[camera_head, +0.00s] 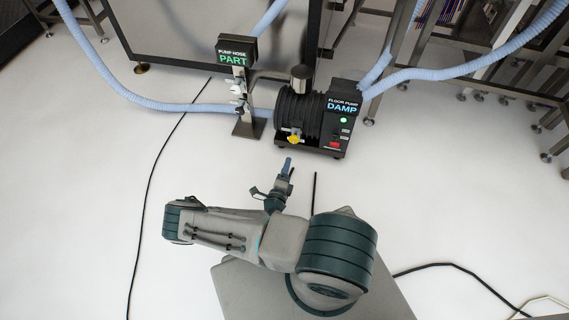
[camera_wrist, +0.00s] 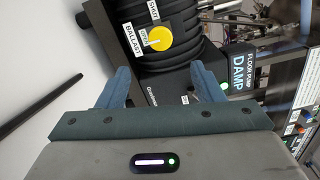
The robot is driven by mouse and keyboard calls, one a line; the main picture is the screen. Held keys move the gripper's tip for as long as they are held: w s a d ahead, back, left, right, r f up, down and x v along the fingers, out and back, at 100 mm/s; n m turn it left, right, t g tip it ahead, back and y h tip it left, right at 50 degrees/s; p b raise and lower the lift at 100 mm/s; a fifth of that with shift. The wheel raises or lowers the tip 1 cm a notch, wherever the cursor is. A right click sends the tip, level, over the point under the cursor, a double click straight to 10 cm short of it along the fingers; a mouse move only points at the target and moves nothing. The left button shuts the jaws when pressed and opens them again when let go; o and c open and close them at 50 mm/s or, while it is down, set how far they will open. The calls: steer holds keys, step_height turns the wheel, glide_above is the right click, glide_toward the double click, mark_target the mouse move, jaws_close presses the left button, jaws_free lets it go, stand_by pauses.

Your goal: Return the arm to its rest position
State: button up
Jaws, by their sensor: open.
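My gripper (camera_head: 285,172) is at the end of my arm in the head view, in front of the floor pump and apart from any hold. In the wrist view its two blue-grey fingers (camera_wrist: 158,88) stand apart with nothing between them. Beyond them is the black floor pump (camera_head: 301,118) with a yellow ballast knob (camera_wrist: 158,38). The knob's white mark lies by the "OPEN" label; a "SHUT" label is also beside it. My arm is bent low over my base in the head view.
The pump's "DAMP" sign (camera_head: 343,105) and a green light are at its right. A post with the "PUMP HOSE PART" sign (camera_head: 233,58) stands left of it. Blue hoses (camera_head: 150,100) and a black cable (camera_head: 150,180) cross the white floor. Metal frames stand behind.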

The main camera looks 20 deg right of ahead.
steer(key=s+a+r+m+g+h+p, duration=0.15)
steer(key=r+m+g+p, duration=0.65)
steer(key=r+m, duration=0.9)
steer(key=s+r+m+g+h+p, duration=0.1)
steer(key=s+r+m+g+p, duration=0.2)
steer(key=r+m+g+p, duration=1.35)
steer(key=s+a+r+m+t+y+p, duration=0.2)
steer(key=s+r+m+t+y+p, duration=0.1)
steer(key=r, duration=1.4)
steer(key=s+a+r+m+t+y+p, duration=0.3)
steer(key=s+r+m+t+y+p, duration=0.1)
steer(key=r, duration=1.3)
steer(key=s+a+r+m+t+y+p, duration=0.3)
steer(key=s+r+m+t+y+p, duration=0.1)
steer(key=r, duration=1.4)
steer(key=s+t+y+p, duration=0.1)
steer(key=s+t+y, duration=0.1)
steer(key=s, duration=0.1)
steer(key=shift+s+a, duration=0.2)
steer(key=shift+s, duration=0.2)
